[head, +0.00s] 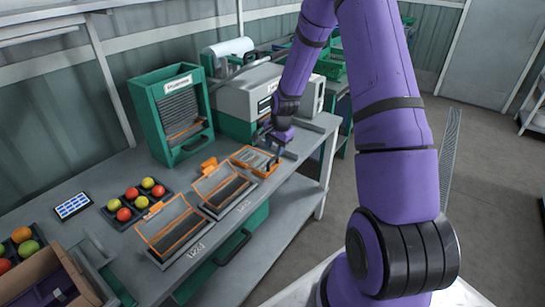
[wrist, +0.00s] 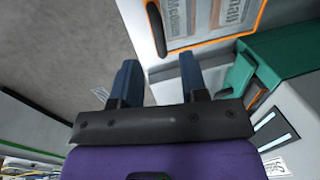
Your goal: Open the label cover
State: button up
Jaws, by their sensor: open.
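The label cover (head: 254,159) is an orange-framed lid on the box at the far right of the bench row. It looks flat and closed in the head view. In the wrist view its clear panel (wrist: 222,20) shows at the top, with labels reading "Medium" and, partly cut off, another word beneath it. A dark handle (wrist: 156,28) sits at its edge. My gripper (head: 274,143) is just above and beside the box in the head view. In the wrist view its two fingers (wrist: 158,62) are apart with nothing between them. The handle appears ahead of the fingertips, not between them.
Two similar orange-framed boxes (head: 221,190) (head: 173,231) stand to the left with lids raised. A green rack (head: 158,100) and a white-green machine (head: 240,98) stand behind. Trays of tomatoes, a small panel (head: 73,206) and a cardboard box (head: 40,278) occupy the left end.

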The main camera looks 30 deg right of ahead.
aim_at(272, 159)
jog(key=shift+w+a+f, duration=0.1)
jog(key=shift+w+f, duration=0.15)
jog(key=shift+f, duration=1)
jog(key=shift+w+a+f, duration=0.1)
jog(key=shift+w+f, duration=0.1)
jog(key=shift+f, duration=1)
jog(key=shift+c, duration=0.2)
grip_shut()
